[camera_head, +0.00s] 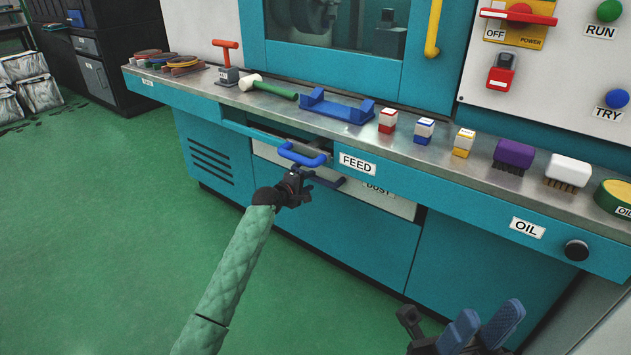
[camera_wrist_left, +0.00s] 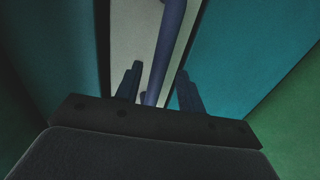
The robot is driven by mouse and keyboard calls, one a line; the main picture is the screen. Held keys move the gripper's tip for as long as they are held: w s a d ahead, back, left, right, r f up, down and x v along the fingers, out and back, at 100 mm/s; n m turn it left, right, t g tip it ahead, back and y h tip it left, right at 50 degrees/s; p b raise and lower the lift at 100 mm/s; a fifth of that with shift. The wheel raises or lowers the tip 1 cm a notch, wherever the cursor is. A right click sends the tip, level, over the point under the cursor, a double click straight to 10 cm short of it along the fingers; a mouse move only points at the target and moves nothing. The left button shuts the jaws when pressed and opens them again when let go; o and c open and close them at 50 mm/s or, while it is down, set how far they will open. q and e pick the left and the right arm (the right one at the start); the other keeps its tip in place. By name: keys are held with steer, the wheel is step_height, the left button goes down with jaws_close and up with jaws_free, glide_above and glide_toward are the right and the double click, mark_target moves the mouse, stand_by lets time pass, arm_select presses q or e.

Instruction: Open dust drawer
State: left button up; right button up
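The dust drawer (camera_head: 401,207) has a pale front with a DUST label (camera_head: 378,187), low under the bench and partly hidden by my left gripper. Its dark blue bar handle (camera_head: 328,183) also shows in the left wrist view (camera_wrist_left: 172,38). My left gripper (camera_head: 306,180) is at this handle. In the left wrist view its two fingers (camera_wrist_left: 158,88) stand apart on either side of the bar, with visible gaps. The drawer looks closed. My right gripper (camera_head: 488,318) is empty at the bottom right, its blue fingers apart.
The FEED label (camera_head: 357,164) and a brighter blue handle (camera_head: 302,155) sit just above the dust drawer. The steel bench top (camera_head: 340,128) carries a hammer (camera_head: 268,88), a blue holder (camera_head: 337,106), small boxes and brushes. Green floor (camera_head: 110,220) is open at left.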

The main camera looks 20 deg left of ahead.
mark_target(313, 179)
arm_select(q)
steer(key=shift+b+x, duration=0.5)
steer(key=shift+x, duration=1.6)
jaws_close()
